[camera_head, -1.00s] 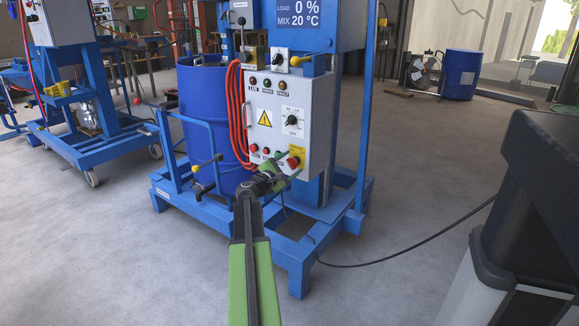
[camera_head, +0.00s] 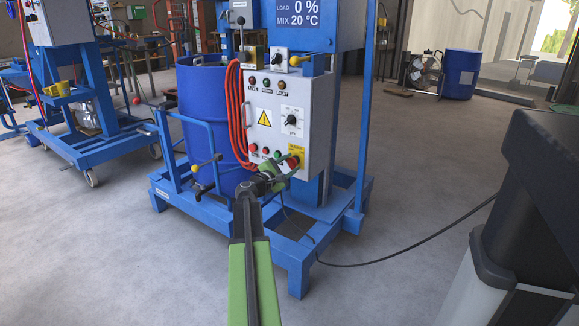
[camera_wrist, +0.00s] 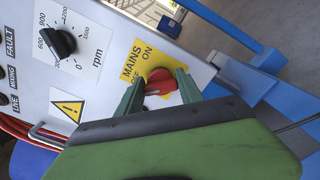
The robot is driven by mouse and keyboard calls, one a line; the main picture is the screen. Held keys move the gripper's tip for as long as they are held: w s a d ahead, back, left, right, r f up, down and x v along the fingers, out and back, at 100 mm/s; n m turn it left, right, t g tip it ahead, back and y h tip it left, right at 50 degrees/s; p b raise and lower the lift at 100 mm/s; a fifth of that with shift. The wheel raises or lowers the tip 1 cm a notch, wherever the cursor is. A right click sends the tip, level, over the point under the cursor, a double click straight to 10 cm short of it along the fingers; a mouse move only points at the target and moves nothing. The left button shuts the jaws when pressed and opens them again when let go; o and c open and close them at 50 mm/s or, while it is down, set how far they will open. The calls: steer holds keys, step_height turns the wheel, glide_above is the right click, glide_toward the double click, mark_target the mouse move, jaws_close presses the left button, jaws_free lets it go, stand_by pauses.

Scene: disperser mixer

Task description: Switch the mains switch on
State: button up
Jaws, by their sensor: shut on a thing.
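The mains switch is a red rotary knob (camera_wrist: 160,82) on a yellow plate (camera_wrist: 134,62) marked MAINS, with ON beside the knob and OFF partly hidden. In the head view the red knob (camera_head: 294,163) is at the lower right of the grey control panel (camera_head: 266,135). My gripper (camera_wrist: 161,76) has its two green fingers on either side of the knob and is shut on it. In the head view my gripper (camera_head: 283,170) reaches the panel from below. I cannot tell which marking the knob points to.
A speed dial (camera_head: 292,121) and a yellow warning sign (camera_head: 264,118) are on the same panel. Red hose (camera_head: 236,115) hangs at its left, before a blue drum (camera_head: 195,100). The blue machine frame (camera_head: 300,262) surrounds the base. The floor in front is clear.

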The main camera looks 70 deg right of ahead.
steer(key=m, duration=0.3)
steer(key=shift+w+d+m, duration=0.1)
steer(key=shift+d+m, duration=0.05)
steer(key=shift+m, duration=0.25)
steer(key=m, duration=0.4)
steer(key=shift+m, duration=0.3)
steer(key=m, duration=0.4)
steer(key=shift+f+m+b, duration=0.25)
steer(key=shift+m+b, duration=0.05)
steer(key=shift+f+m, duration=0.1)
steer(key=shift+m, duration=2)
steer(key=o, duration=1.4)
